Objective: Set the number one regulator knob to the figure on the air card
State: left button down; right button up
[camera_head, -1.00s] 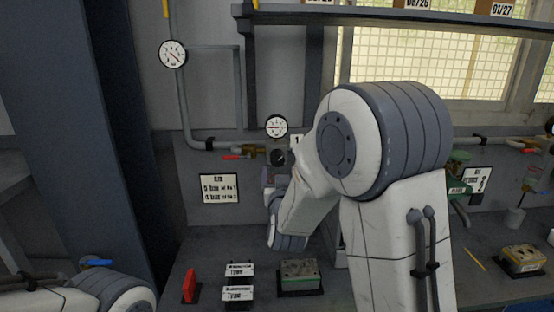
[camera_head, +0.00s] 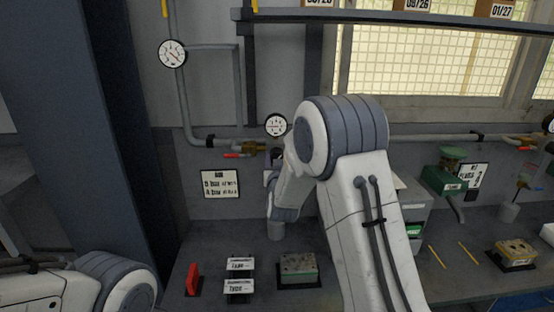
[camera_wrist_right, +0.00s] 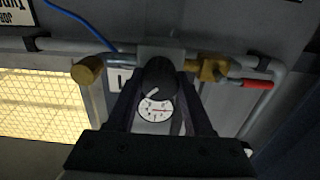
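The regulator knob (camera_wrist_right: 157,76) is dark and round with a pale pointer mark, on the wall pipe. In the head view the knob (camera_head: 278,154) is partly covered by my right wrist. My right gripper (camera_wrist_right: 159,82) has its fingers apart, one on each side of the knob; contact is not clear. A round white gauge (camera_head: 276,125) with a red needle sits above the knob; it also shows between the fingers in the wrist view (camera_wrist_right: 155,108). The air card (camera_head: 220,184) hangs to the left; its small figures are too blurred to read surely. My left gripper is out of view.
A red-handled valve (camera_head: 236,155) sits on the pipe just left of the knob. Another gauge (camera_head: 173,54) is higher left. A red block (camera_head: 193,280), label plates (camera_head: 239,266) and a metal block (camera_head: 298,269) stand on the bench (camera_head: 215,250).

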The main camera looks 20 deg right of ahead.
grip_shut()
jog(key=shift+f+m+b, duration=0.1)
jog(key=shift+m+b, duration=0.2)
jog(key=shift+b, duration=0.4)
jog(key=m+b, duration=0.8)
jog(key=b, duration=0.5)
jog(key=shift+f, duration=0.15)
jog(key=m+b, duration=0.8)
jog(key=b, duration=0.1)
jog(key=m+b, duration=0.3)
jog(key=m, duration=0.1)
jog(key=shift+m, duration=0.4)
jog(key=m+b, duration=0.1)
jog(key=m, duration=0.1)
jog(key=m+b, duration=0.1)
jog(key=m, duration=0.1)
jog(key=shift+r+m+b, duration=0.2)
jog(key=shift+m+b, duration=0.1)
jog(key=shift+b, duration=0.1)
jog(key=m+b, duration=0.2)
jog(key=m, duration=0.3)
jog(key=shift+m+b, duration=0.7)
jog(key=shift+m, duration=1.7)
